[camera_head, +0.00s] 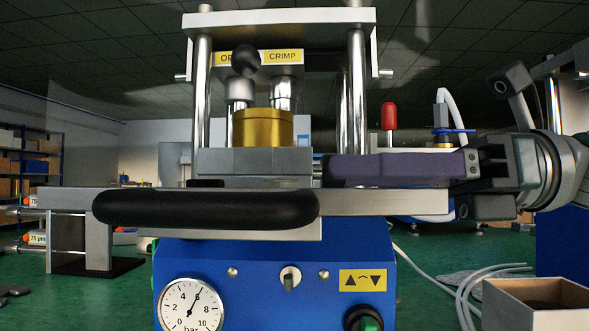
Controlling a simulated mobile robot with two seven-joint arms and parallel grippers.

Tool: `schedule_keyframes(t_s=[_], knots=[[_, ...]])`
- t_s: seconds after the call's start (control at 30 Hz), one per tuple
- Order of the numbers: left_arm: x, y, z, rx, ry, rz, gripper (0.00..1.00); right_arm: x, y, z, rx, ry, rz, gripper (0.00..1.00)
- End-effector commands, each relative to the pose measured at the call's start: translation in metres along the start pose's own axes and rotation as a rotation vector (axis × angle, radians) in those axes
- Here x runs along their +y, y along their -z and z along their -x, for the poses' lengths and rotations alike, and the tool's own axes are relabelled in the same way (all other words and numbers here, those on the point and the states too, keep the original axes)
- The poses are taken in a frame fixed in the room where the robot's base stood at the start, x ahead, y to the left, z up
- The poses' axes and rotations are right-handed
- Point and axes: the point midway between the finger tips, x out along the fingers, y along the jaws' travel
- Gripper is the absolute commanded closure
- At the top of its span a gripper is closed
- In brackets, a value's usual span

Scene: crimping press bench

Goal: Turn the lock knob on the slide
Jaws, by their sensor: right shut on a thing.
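The blue press (255,265) stands in front of me with a metal slide plate (385,203) across its front. A long black handle (205,208) lies along the plate. My right gripper (332,170) comes in from the right, with its long purple-grey finger level just above the plate. Its tip reaches the right side of the grey block (250,161) under the brass cylinder. It is shut on what seems to be the lock knob, which the finger hides; only a bit of metal shows by the tip. My left gripper is not in view.
A black ball knob (246,60) stands before the OPEN/CRIMP label. Steel posts (201,90) flank the brass cylinder (263,127). A pressure gauge (190,306) is low on the press front. A red-topped lever (389,116) stands behind my right gripper; an open box (535,300) is low right.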

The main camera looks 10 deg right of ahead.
Motion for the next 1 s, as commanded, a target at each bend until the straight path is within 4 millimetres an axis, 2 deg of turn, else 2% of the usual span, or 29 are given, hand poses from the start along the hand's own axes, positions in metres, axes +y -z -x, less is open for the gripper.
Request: schedule_keyframes(t_s=[0.23,0.53,0.87,0.9,1.0], knots=[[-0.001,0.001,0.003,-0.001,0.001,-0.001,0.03,0.0,-0.001,0.0,0.001,0.0,-0.027,1.0],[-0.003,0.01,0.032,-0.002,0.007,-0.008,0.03,0.001,-0.004,0.0,0.002,0.0,-0.419,1.0],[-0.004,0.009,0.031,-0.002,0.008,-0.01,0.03,0.0,0.0,0.0,0.0,-0.001,-0.455,1.0],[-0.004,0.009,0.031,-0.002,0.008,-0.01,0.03,0.0,0.0,0.0,0.0,-0.001,-0.454,0.61],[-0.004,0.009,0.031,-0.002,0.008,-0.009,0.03,0.0,0.0,0.0,0.0,0.0,-0.453,0.5]])
